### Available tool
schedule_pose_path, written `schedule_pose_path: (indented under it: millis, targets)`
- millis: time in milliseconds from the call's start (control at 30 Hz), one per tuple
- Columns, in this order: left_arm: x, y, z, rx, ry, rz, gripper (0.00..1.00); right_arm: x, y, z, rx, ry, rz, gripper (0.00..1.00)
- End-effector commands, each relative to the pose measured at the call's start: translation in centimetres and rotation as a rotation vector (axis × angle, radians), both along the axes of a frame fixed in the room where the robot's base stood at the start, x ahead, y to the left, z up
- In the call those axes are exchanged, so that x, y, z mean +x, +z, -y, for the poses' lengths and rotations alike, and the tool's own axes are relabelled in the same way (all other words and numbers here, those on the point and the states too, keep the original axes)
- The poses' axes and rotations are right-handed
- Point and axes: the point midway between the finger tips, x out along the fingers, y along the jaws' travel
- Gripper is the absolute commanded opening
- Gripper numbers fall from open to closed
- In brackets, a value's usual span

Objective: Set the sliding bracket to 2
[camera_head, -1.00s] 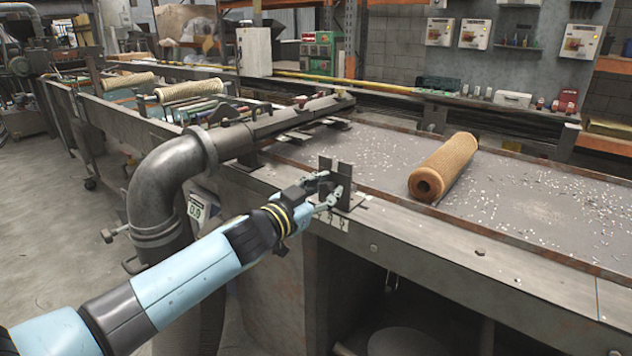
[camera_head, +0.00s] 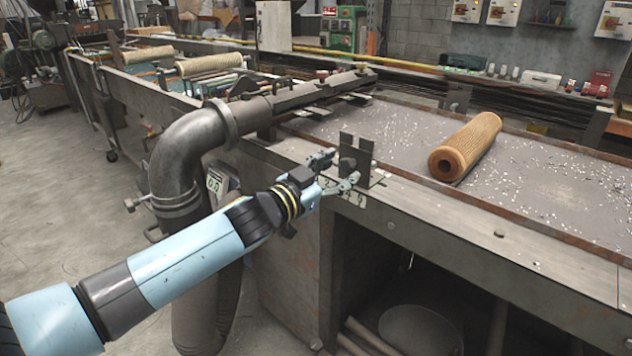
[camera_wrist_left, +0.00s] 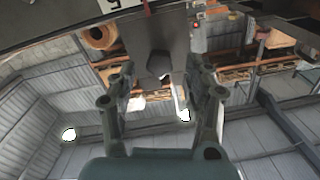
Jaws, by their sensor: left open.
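The sliding bracket (camera_head: 363,150) is a dark upright plate with a notched top, standing at the near edge of the metal table. Small white number labels (camera_head: 345,194) lie along the edge below it; the digits are too small to read surely. My left gripper (camera_head: 341,169) is open at the bracket's left side, its fingers spread. In the left wrist view the bracket's grey plate (camera_wrist_left: 160,32) and its dark hexagonal knob (camera_wrist_left: 158,64) lie between and just beyond the open fingers (camera_wrist_left: 160,97). Contact cannot be told. My right gripper is out of view.
A brown mesh tube (camera_head: 466,146) lies on the table (camera_head: 420,125) behind the bracket, amid white chips. A thick grey elbow pipe (camera_head: 190,145) stands left of my gripper. The space under the table is open, with a round pan (camera_head: 420,328).

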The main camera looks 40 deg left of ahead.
Motion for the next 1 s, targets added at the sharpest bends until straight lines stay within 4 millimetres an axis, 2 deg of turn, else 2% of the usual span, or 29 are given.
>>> schedule_pose_path:
  millis: [200,500,700,1000]
  targets:
    - [-3.7,-0.1,-0.3,0.001,-0.002,-0.001,0.51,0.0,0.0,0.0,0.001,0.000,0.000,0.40]
    - [-7.6,-0.1,-0.6,0.001,-0.003,-0.002,0.51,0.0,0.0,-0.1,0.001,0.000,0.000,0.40]
    - [-8.8,0.0,-0.7,0.000,-0.001,0.000,0.51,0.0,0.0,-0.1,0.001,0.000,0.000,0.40]
    - [-9.1,0.0,-0.7,0.001,-0.001,0.000,0.51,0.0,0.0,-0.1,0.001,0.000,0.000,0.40]
